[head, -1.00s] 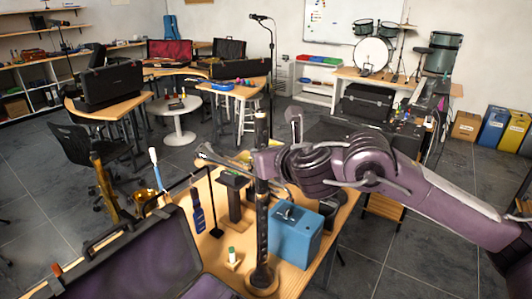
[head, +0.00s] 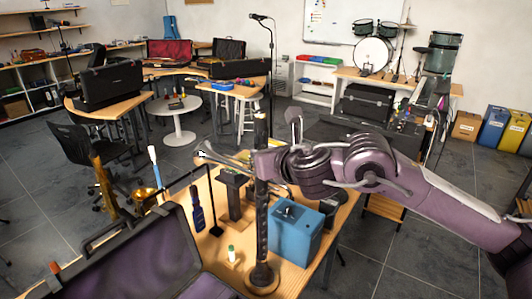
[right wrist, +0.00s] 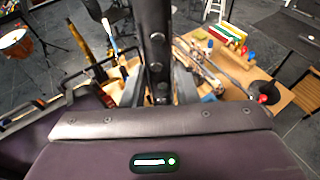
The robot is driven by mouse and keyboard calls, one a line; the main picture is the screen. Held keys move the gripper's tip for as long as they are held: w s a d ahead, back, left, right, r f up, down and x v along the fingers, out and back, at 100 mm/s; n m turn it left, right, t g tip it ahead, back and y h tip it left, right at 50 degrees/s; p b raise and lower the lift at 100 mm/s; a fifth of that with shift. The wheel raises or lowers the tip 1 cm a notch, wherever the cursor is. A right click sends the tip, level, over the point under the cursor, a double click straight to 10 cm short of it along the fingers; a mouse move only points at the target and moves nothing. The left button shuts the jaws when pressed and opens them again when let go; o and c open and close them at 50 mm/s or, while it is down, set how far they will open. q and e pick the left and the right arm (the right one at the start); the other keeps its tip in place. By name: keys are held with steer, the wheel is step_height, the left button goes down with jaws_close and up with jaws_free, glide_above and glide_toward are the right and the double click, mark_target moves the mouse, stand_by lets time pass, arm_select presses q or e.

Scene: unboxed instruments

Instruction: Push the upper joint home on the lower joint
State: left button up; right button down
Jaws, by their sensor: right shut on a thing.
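My right gripper (head: 263,165) comes in from the right and is shut on the upper joint. In the right wrist view the upper joint (right wrist: 156,40) runs between the two dark fingers (right wrist: 157,85). The gripper covers part of the column, so I cannot tell whether a gap is left at the seam. My left gripper is not in view.
A blue box (head: 295,232) stands close to the right of the column. An open purple-lined case (head: 150,262) fills the lower left.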

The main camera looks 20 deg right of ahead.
steer(key=c, duration=1.1)
jaws_free()
steer(key=shift+o, duration=0.2)
steer(key=shift+r, duration=0.1)
steer(key=shift+c, duration=0.3)
steer(key=p+v, duration=0.3)
steer(key=v, duration=0.3)
